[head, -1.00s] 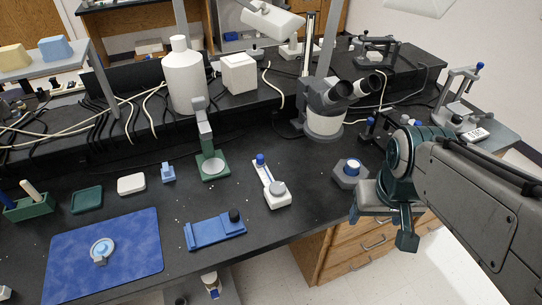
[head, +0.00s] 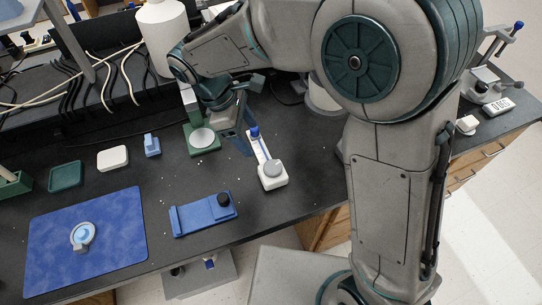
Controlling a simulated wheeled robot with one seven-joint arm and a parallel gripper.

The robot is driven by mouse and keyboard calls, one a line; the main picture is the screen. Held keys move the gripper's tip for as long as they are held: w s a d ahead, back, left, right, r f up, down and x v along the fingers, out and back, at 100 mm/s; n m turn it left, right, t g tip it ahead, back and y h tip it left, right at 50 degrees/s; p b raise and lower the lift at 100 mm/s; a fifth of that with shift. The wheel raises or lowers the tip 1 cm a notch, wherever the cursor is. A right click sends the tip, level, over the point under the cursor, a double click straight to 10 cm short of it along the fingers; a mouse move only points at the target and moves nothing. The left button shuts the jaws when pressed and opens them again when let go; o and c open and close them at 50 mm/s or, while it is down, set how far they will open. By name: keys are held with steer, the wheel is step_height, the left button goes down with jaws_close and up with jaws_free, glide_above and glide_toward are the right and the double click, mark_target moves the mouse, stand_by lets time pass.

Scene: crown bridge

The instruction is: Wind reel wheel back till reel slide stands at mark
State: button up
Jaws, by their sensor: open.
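A long white device (head: 272,183) stands on the black bench, with a round grey wheel (head: 272,170) at its near end and a blue knob (head: 254,132) near its far end. I take these for the reel, its wheel and perhaps its slide, but cannot be sure. A mark is too small to make out. My gripper (head: 238,138) is open and points down just left of the blue knob, between the white device and a green-based stand. I see nothing between its fingers. Whether it touches the knob cannot be told.
The green-based stand (head: 203,140) is close left of my gripper. A blue fixture with a black knob (head: 190,217) lies in front. A blue mat (head: 85,250) carries a small round part. My arm covers the bench's right side.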

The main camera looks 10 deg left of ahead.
mark_target(272, 167)
steer(key=x, duration=1.3)
steer(key=shift+d+f, duration=0.1)
steer(key=shift+d, duration=0.05)
steer(key=c, duration=1)
